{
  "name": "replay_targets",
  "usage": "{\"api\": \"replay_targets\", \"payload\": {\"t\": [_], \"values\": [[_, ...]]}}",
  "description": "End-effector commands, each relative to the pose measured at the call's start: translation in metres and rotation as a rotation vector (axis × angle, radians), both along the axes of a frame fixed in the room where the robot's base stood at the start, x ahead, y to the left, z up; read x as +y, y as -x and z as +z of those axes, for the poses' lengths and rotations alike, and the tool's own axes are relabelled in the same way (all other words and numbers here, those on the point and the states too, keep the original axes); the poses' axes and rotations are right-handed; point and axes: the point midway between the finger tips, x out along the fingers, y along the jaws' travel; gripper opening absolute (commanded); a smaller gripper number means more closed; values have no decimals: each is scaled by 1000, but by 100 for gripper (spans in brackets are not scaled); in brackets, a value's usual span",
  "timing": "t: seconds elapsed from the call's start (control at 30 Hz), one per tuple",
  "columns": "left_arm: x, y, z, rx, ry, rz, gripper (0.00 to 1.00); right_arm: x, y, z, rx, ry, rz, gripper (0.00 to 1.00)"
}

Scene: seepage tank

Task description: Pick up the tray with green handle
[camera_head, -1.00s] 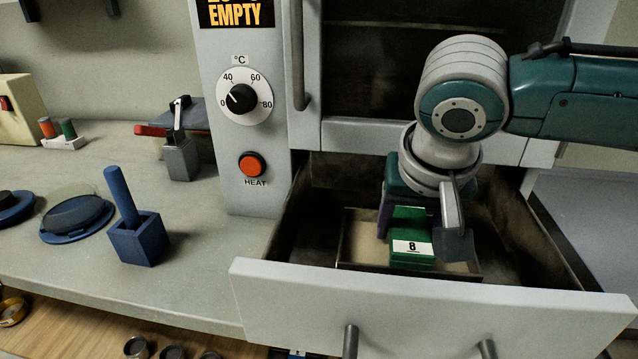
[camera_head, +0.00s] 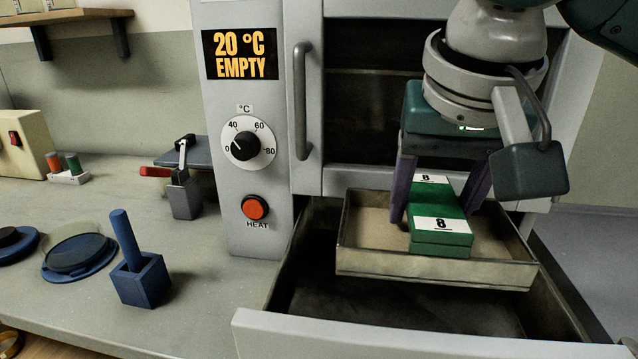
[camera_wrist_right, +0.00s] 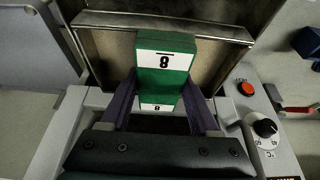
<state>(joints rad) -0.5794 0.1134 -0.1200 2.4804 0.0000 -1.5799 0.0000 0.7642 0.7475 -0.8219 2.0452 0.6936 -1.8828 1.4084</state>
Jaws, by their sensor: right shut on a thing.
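The tray (camera_head: 370,262) is a shallow metal box with a sandy-coloured inside. Its green handle (camera_head: 441,243) is a block with white labels marked 8. In the head view the tray hangs above the open drawer. My right gripper (camera_head: 437,212) comes from above with its purple fingers on either side of the handle, shut on it. In the right wrist view the handle (camera_wrist_right: 166,76) sits between the two fingers (camera_wrist_right: 160,112). My left gripper is not in view.
The open drawer (camera_head: 420,345) below the tray looks empty. The oven cabinet, with its dial (camera_head: 248,145), red button (camera_head: 255,208) and door handle (camera_head: 303,100), stands behind. A blue block with a rod (camera_head: 140,279) is on the left counter.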

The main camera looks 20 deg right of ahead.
Motion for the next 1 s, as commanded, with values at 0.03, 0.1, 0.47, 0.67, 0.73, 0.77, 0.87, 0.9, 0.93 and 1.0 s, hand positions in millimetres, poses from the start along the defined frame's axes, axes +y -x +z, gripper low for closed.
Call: {"api": "replay_targets", "payload": {"t": [0.03, 0.1, 0.47, 0.67, 0.73, 0.77, 0.87, 0.9, 0.93, 1.0], "values": [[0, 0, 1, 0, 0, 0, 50, 10, 13, 0, 0, -4, 10, 0], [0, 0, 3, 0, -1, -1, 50, 21, 31, 1, 1, -3, 11, 0], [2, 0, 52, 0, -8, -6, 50, 64, 104, 5, 1, 0, 3, 0], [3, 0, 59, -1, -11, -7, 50, 72, 117, 2, 0, -1, 0, 0], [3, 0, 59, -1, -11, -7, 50, 73, 119, 1, -1, -2, 0, 0], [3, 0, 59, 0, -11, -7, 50, 73, 119, 0, -1, -2, 0, 0], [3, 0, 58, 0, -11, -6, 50, 73, 119, 0, -2, -3, -1, 0], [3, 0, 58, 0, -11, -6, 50, 73, 119, 0, -1, -2, -1, 0], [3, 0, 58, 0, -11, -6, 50, 74, 119, 0, -1, -2, -1, 0], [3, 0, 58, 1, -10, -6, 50, 73, 119, 0, -1, -2, -1, 0]]}}
